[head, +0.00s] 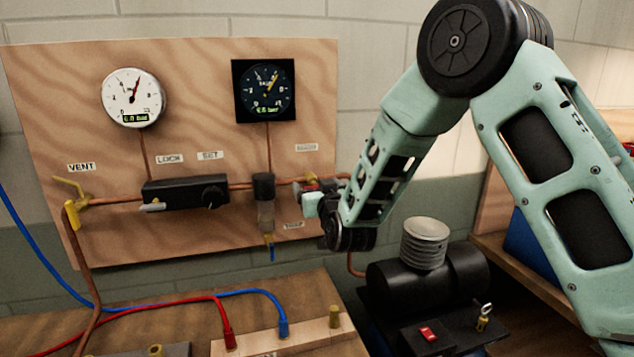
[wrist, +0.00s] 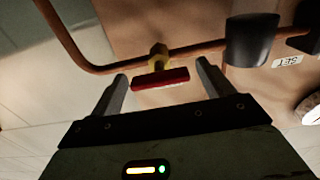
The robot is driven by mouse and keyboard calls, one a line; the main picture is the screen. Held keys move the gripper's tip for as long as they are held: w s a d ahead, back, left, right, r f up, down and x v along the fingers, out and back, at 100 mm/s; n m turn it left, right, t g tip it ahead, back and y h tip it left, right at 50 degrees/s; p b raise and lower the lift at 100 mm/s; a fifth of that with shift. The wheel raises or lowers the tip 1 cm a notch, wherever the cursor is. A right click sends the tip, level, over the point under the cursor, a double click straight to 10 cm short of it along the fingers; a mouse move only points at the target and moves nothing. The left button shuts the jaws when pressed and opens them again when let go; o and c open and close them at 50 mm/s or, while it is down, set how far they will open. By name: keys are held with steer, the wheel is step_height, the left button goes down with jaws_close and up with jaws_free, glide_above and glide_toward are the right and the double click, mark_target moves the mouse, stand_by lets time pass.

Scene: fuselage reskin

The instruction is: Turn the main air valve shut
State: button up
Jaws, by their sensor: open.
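The main air valve shows in the wrist view as a brass body (wrist: 158,55) on a copper pipe, with a red bar handle (wrist: 160,79). The handle lies crosswise, roughly along the pipe. My gripper (wrist: 163,70) is open, with one finger near each end of the handle. A gap shows at each side, and I cannot tell whether either finger touches. In the head view my gripper (head: 318,199) is at the right end of the panel's pipe run. It and my arm hide most of the valve there.
Left of the valve on the wooden panel (head: 60,110) are a filter bowl (head: 265,200), a black regulator block (head: 185,192) and a yellow vent valve (head: 70,190). Two gauges (head: 132,97) (head: 265,90) hang above. A black compressor (head: 425,275) stands below my arm. Red and blue hoses cross the bench.

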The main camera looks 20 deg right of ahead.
steer(key=shift+w, duration=0.2)
steer(key=shift+c, duration=0.3)
steer(key=c, duration=0.9)
steer(key=shift+c, duration=0.2)
